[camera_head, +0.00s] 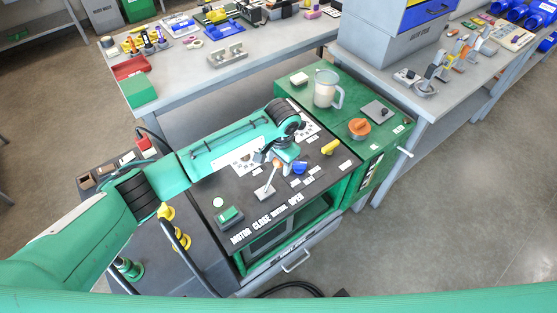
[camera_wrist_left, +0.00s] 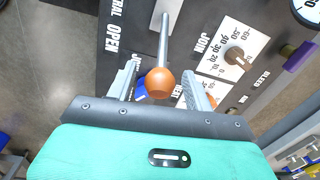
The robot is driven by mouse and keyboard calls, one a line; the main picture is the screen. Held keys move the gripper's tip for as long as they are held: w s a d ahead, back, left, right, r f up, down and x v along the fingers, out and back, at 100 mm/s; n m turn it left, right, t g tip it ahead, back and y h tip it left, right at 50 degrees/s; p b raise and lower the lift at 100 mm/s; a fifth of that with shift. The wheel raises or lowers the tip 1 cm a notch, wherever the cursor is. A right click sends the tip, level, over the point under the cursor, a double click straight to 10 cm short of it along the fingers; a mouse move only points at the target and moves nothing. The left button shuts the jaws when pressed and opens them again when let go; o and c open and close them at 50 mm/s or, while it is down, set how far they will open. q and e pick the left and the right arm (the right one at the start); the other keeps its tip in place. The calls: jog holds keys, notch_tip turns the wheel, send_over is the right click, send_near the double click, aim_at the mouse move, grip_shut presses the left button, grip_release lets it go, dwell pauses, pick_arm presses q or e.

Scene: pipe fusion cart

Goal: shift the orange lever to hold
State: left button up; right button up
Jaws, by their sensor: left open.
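The orange lever is a metal rod with an orange ball knob (camera_wrist_left: 161,82), standing up from the dark panel of the green cart. In the head view the knob (camera_head: 276,163) tops the pale rod, which leans slightly. My left gripper (camera_wrist_left: 163,88) is open, with one finger on each side of the knob in the left wrist view; I cannot tell whether either touches it. In the head view my left gripper (camera_head: 268,160) is small and partly hidden at the lever's top. No "hold" label is readable. My right gripper is out of view.
The panel (camera_head: 235,190) carries a blue knob (camera_head: 299,168), a yellow knob (camera_head: 329,147), a green switch box (camera_head: 229,216) and a dial plate (camera_wrist_left: 232,58). A jug (camera_head: 326,88) and an orange-brown object (camera_head: 359,128) stand on the cart's green top. Workbenches stand behind.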

pick_arm(q)
jog(key=c, duration=0.3)
grip_shut()
jog(key=s+a+r+h+p, duration=0.1)
jog(key=p, duration=0.2)
jog(key=shift+a+t, duration=0.15)
jog(key=shift+t, duration=0.15)
jog(key=shift+s+a+r+h+p, duration=0.1)
jog(key=shift+s+a+h+p, duration=0.15)
jog(key=shift+a+h+p, duration=0.05)
jog(key=shift+s+a+t+h+p, duration=0.45)
jog(key=shift+a+t+h+p, duration=0.1)
jog(key=shift+a+t+h, duration=0.05)
jog(key=shift+s+a+t+h+p, duration=0.3)
jog(key=shift+s+a+t+h, duration=0.15)
jog(key=shift+a+t+h, duration=0.2)
